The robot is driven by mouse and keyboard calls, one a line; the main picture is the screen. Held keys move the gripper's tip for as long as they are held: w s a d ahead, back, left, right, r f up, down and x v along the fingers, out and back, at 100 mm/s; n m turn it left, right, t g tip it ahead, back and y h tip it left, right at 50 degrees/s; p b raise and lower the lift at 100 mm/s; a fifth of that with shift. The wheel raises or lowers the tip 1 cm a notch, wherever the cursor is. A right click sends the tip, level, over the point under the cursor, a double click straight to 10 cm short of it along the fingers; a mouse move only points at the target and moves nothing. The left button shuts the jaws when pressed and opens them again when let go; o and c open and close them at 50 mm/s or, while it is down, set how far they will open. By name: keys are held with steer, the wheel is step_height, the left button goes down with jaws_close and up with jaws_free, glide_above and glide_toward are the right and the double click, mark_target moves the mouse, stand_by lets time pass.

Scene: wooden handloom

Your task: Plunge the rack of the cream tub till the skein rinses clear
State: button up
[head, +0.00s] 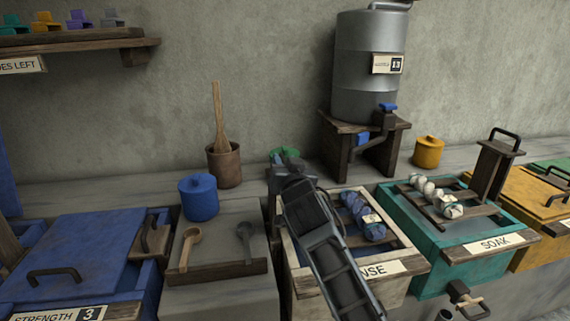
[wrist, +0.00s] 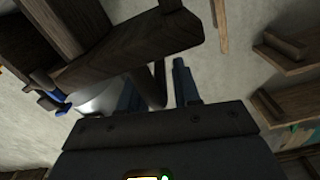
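The cream tub (head: 410,267) stands front centre in the head view, with a partly covered label ending in "SE". A blue skein (head: 362,217) with a small white tag lies in it on the right. My arm crosses the tub's left side and hides much of its rack. My gripper (head: 287,161) is over the tub's back left. In the wrist view, its two fingers (wrist: 158,86) stand apart. A dark bar shows between them, with a gap to the right finger. I cannot tell whether the bar is the rack's handle.
Right of it is the teal SOAK tub (head: 415,262), with pale skeins and an upright rack handle. A metal tank (head: 370,65) on a wooden stand (head: 340,150) rises behind. A lidded blue tub (head: 75,250), blue jar (head: 198,198) and spoons are left.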

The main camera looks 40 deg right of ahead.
jaws_close()
steer(key=shift+a, duration=0.1)
steer(key=shift+r, duration=0.1)
steer(key=shift+w+a+r+p, duration=0.1)
steer(key=shift+r+p, duration=0.85)
steer(key=shift+r, duration=0.8)
steer(key=shift+o, duration=0.5)
jaws_free()
steer(key=shift+o, duration=0.5)
steer(key=shift+f, duration=0.1)
steer(key=v, duration=0.7)
steer(key=shift+s+a+b, duration=0.15)
steer(key=shift+s+b, duration=0.25)
